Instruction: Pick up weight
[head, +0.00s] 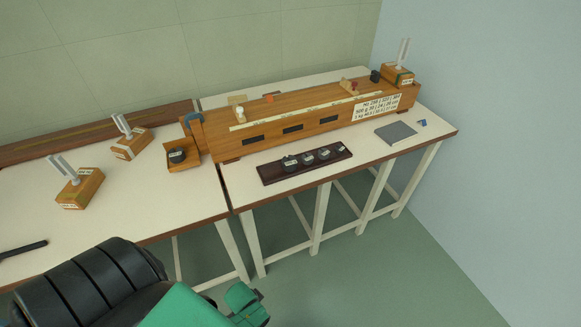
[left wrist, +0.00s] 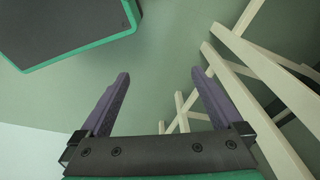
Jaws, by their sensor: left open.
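Several small dark round weights with pale labels, such as the leftmost weight (head: 290,163), sit in a row on a dark wooden holder (head: 272,176) on the right bench. Another dark weight (head: 177,155) sits in a small wooden tray (head: 187,167) at the left end of the long wooden instrument. A dark round piece (head: 375,76) is near the instrument's right end. My left gripper (left wrist: 160,73) is open and empty in the left wrist view. Its purple fingers point over the floor beside pale bench legs, away from any weight. My right gripper is not in view.
The long wooden instrument (head: 222,145) lies along the right bench. Two wooden blocks with pale prongs (head: 80,188) (head: 128,143) stand on the left bench. A grey plate (head: 396,133) lies at the right. The bench front (head: 245,199) is clear before the holder.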

